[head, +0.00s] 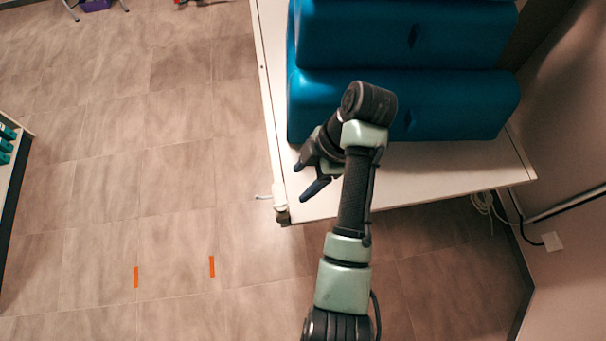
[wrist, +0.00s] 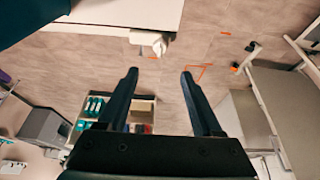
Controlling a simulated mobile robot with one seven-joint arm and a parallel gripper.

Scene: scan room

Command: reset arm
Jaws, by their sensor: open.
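My gripper (head: 306,178) is open in the head view, above the near left corner of a white table. Its two dark fingertips point left and down, with nothing between them. In the wrist view my gripper (wrist: 158,75) shows its two fingers spread apart and empty, with floor behind the gap. My arm reaches up from the bottom of the head view and bends at the wrist over the table.
The white table (head: 430,168) carries large blue cushions (head: 440,103) close to my wrist. A wall (head: 575,120) stands at the right. Tiled floor (head: 130,190) with orange marks (head: 212,266) lies open at the left. A shelf (wrist: 142,112) with bins shows in the wrist view.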

